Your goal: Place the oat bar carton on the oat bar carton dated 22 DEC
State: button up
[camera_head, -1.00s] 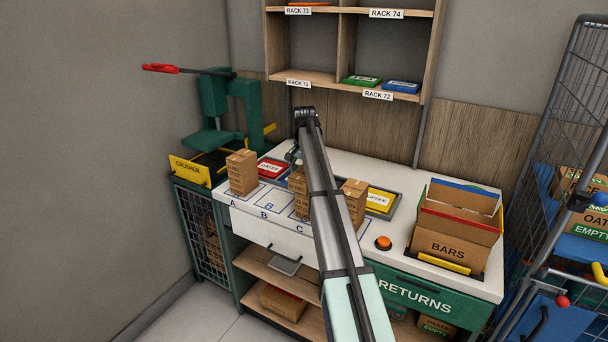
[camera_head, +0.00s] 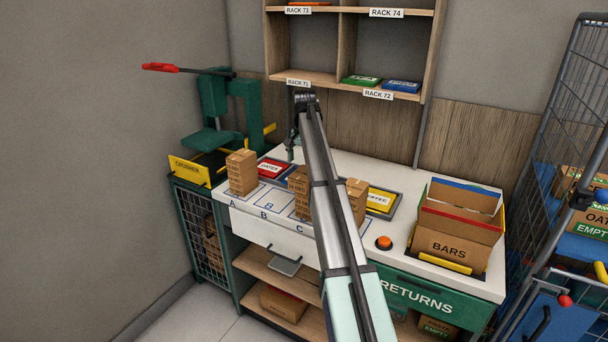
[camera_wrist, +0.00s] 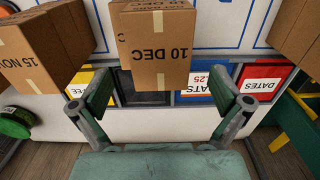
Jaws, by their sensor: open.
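Brown oat bar cartons stand on the counter in the head view: a stack at spot A (camera_head: 242,172), one at spot C (camera_head: 299,180) and one farther right (camera_head: 357,195), partly behind my arm. In the wrist view, a carton marked 10 DEC (camera_wrist: 157,52) is in the middle. One marked 15 NOV (camera_wrist: 32,52) is at left, and another carton's edge (camera_wrist: 296,28) shows at right. I cannot read a 22 DEC date. My gripper (camera_wrist: 160,78) is open, with nothing held; its fingers appear either side of the 10 DEC carton's face. In the head view it is small and partly hidden.
Spot B (camera_head: 267,204) is bare. Red, yellow and other labelled trays (camera_wrist: 262,82) lie behind the stacks. An orange button (camera_head: 383,243) and a BARS box (camera_head: 452,245) are on the right. A green crusher (camera_head: 215,115) stands at left, shelves (camera_head: 350,75) above.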

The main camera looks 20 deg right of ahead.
aim_at(304, 173)
notch_tip(304, 173, up, 7)
jog(key=b, duration=0.1)
jog(key=shift+r, duration=0.2)
dwell(0.4)
